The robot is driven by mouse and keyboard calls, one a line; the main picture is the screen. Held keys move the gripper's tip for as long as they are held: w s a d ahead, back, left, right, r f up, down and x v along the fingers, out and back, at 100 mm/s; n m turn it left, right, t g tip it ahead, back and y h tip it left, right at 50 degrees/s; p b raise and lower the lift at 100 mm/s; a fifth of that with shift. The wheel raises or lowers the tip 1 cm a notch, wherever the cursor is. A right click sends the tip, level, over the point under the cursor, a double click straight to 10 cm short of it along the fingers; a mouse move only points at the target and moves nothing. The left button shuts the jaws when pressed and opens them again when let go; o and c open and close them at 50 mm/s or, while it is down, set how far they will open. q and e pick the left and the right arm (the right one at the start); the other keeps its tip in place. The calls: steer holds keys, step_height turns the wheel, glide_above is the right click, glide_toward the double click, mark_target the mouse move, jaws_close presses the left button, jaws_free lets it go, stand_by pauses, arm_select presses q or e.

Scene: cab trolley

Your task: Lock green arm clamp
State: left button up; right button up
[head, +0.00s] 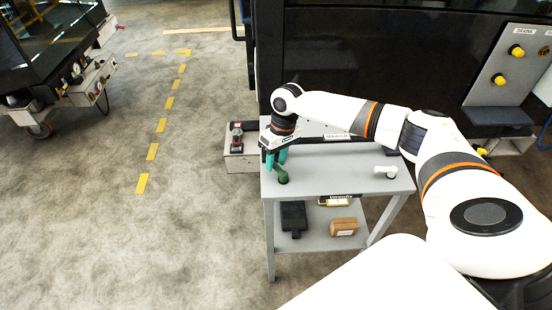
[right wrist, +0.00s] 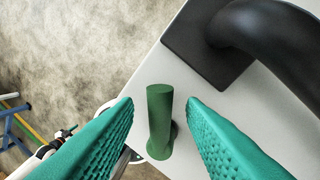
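The green arm clamp (head: 283,177) stands near the left front corner of the grey trolley top (head: 335,184). In the right wrist view its green cylindrical handle (right wrist: 160,118) points up between the fingers, with its foot partly hidden below. My right gripper (head: 276,160), with teal ribbed fingers, is right at the clamp. In the right wrist view the right gripper (right wrist: 160,105) is open, one finger on each side of the handle, with a visible gap on both sides. My left gripper is not in view.
A white handle-like part (head: 386,171) sits at the trolley's right. The lower shelf holds a black case (head: 293,218) and a brown box (head: 344,227). A thick black curved bar (right wrist: 265,35) rises beside the clamp. A dark cab wall stands behind; floor at left is free.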

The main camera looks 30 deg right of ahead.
steer(key=shift+f, duration=0.15)
steer(key=shift+c, duration=0.4)
jaws_close()
steer(key=shift+d+r+m+p, duration=0.1)
steer(key=shift+r+m+p, duration=0.15)
steer(key=shift+p, duration=0.5)
steer(key=m+p, duration=0.1)
steer(key=p, duration=0.1)
steer(key=d+m+p, duration=0.1)
steer(key=m+p, duration=0.1)
steer(key=p, duration=0.1)
steer(key=m+p, duration=0.2)
steer(key=p, duration=0.1)
steer(key=shift+s+d+t, duration=0.2)
steer(key=shift+s+t, duration=0.1)
steer(key=shift+t, duration=0.1)
steer(key=shift+s+d+f+m+t+p, duration=0.15)
steer(key=shift+d+m+t+p, duration=0.2)
steer(key=shift+m+p, duration=0.85)
steer(key=shift+o, duration=0.4)
jaws_free()
